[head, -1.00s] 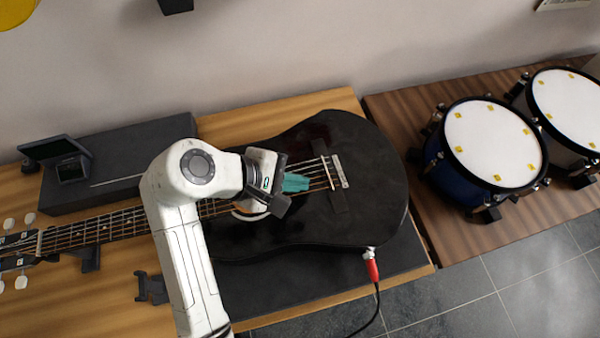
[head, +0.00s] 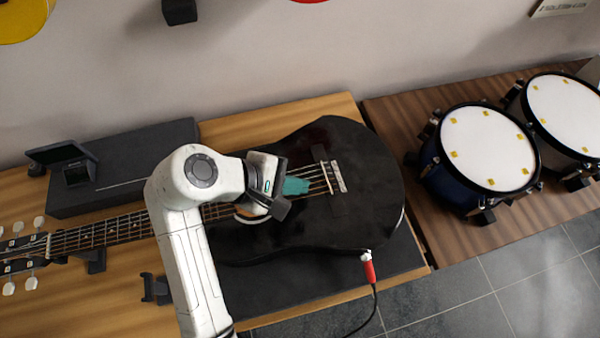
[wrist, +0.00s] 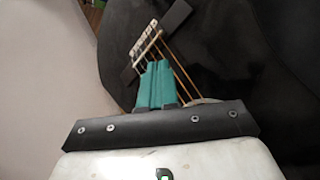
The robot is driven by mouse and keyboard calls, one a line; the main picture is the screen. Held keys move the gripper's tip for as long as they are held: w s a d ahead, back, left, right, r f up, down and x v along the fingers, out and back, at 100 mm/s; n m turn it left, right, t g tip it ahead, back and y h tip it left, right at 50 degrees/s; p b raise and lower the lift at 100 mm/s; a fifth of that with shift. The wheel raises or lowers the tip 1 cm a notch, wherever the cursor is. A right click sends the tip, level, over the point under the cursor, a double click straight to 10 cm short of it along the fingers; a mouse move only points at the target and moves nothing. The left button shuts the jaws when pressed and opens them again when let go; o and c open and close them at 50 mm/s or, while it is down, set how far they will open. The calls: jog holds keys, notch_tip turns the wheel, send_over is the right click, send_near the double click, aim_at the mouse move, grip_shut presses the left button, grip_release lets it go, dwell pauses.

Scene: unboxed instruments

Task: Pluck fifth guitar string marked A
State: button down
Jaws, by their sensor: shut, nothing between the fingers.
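A black guitar (head: 345,215) lies flat with its neck to the left and its bridge (head: 338,177) to the right. Its strings (head: 318,180) run along the neck and over the body to the bridge. My gripper (head: 305,185) is over the strings between the sound hole and the bridge, its teal fingers shut and empty. In the wrist view the closed fingers (wrist: 157,68) point toward the bridge (wrist: 145,43), with strings (wrist: 178,72) showing beside them. I cannot tell which string is A, or whether the fingertips touch one. My arm hides part of the strings and sound hole.
A blue drum (head: 488,147) and a second drum (head: 565,112) stand on a wooden platform at the right. A red plug (head: 369,270) with a black cable sticks out of the guitar's lower edge. A dark box (head: 130,160) lies behind the neck.

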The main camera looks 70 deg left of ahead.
dwell(0.3)
notch_tip(320, 180, up, 5)
jog(key=p, duration=0.6)
dwell(0.5)
